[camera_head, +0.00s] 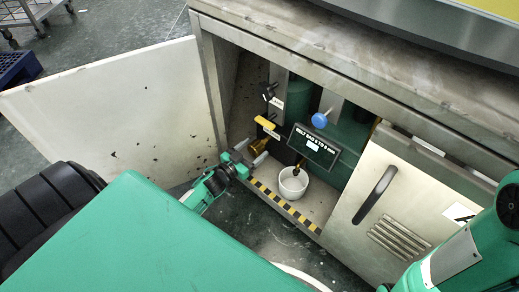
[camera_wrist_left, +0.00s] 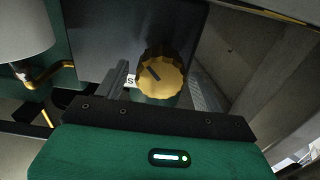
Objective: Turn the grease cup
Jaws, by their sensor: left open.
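The grease cup (camera_head: 260,147) is a round, ribbed brass-yellow cap inside the open machine cabinet. In the left wrist view the grease cup (camera_wrist_left: 162,75) faces the camera, with a dark line mark on its top. My left gripper (camera_head: 250,153) is open at the cabinet opening. Its two fingers stand on either side of the cap in the wrist view, with gaps visible between them and the cap. Part of the cap is hidden by the gripper in the head view. My right arm shows at the lower right, but its gripper is out of view.
Close by are a yellow lever (camera_head: 267,121), a black lever (camera_head: 269,92), a blue knob (camera_head: 320,120), a belt-sag sign (camera_head: 314,146) and a white cup (camera_head: 293,183). An open door (camera_head: 110,105) stands left; a right door (camera_head: 400,200) has a black handle.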

